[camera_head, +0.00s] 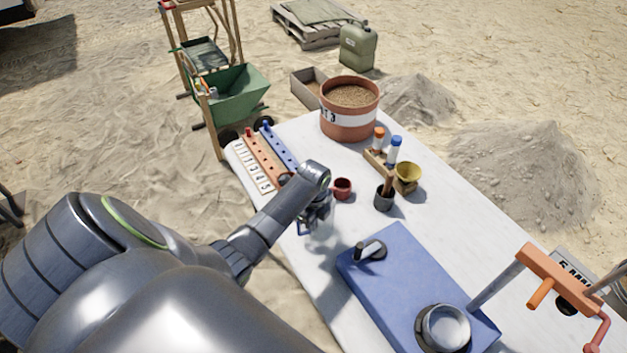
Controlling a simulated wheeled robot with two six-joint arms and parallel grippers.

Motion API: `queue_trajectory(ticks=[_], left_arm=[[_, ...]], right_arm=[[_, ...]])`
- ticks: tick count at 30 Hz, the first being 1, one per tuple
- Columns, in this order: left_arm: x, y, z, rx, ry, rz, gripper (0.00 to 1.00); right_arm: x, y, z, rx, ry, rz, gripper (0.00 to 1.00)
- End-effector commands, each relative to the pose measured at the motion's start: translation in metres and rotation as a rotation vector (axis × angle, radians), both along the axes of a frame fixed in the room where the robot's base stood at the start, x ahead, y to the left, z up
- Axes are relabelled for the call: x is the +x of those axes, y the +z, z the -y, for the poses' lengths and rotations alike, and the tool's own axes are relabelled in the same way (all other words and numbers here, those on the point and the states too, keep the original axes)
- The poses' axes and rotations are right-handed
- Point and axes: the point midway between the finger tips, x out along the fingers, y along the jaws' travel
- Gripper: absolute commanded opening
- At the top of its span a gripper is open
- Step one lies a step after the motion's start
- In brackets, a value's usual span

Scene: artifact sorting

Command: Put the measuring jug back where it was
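My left gripper (316,212) points down over the left edge of the white table, beside the small red cup. A pale, see-through shape (320,229) with a bluish edge shows at and below its fingers; it may be the measuring jug, but it is small and partly hidden by the gripper. I cannot tell whether the fingers are closed on it or whether it touches the table. No other measuring jug is clear to me. My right gripper is not in view.
Near the gripper stand a red cup (342,188), a dark pot (384,198) and a yellow cup (407,174). A blue board (405,278) bears a metal bowl (445,327). A soil bucket (350,122) stands at the far end. The table's right middle (455,228) is bare.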

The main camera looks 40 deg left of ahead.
Motion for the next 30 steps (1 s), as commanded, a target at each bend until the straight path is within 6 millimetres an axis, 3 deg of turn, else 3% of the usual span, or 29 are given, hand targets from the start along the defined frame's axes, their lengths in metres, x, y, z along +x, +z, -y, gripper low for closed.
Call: queue_trajectory(ticks=[12,17,30], left_arm=[[0.000,-0.006,0.000,0.000,0.000,0.000,0.00],[0.000,-0.005,0.000,0.000,0.000,0.000,0.23],[0.001,0.005,0.000,0.001,0.000,0.004,0.24]], right_arm=[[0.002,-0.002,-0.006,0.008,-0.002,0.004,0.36],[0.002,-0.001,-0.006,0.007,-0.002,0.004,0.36],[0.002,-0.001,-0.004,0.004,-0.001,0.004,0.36]])
